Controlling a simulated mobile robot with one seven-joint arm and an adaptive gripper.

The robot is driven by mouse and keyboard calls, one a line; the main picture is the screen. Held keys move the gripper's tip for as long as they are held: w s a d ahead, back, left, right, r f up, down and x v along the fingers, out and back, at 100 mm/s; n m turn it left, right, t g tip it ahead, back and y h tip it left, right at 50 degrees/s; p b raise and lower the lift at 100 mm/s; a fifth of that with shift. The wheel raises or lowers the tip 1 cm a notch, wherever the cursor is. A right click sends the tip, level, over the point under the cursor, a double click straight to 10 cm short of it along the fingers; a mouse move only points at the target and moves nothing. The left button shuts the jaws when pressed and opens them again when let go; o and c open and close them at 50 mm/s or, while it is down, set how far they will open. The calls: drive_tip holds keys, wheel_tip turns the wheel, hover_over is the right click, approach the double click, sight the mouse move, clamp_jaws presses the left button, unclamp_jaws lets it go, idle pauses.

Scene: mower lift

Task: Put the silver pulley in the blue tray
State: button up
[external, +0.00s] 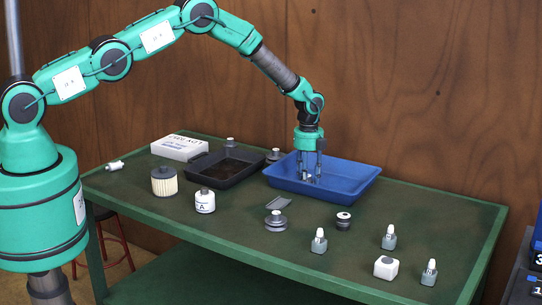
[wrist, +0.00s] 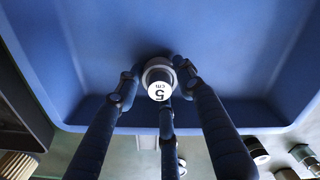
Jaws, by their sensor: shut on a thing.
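The blue tray (external: 355,185) stands at the back middle of the green table, and its floor and walls fill most of the wrist view (wrist: 235,45). My gripper (external: 310,178) points straight down inside the tray. Its fingers are shut on a small round silver pulley with a white top marked "5 cm" (wrist: 159,75). The pulley is upright between the fingertips, low in the tray. I cannot tell whether it touches the tray floor. In the external view the fingers mostly hide it.
A black tray (external: 238,180) stands left of the blue tray. Similar grey capped pieces stand at the back (external: 274,156) and front (external: 276,221). A cream filter (external: 164,181), white jar (external: 205,201), dark spool (external: 343,221) and white block (external: 386,267) stand on the table.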

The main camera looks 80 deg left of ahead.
drive_tip(key=o, duration=1.1)
drive_tip(key=shift+f, duration=0.1)
drive_tip(key=shift+r, duration=0.25)
drive_tip(key=shift+r, duration=5.95)
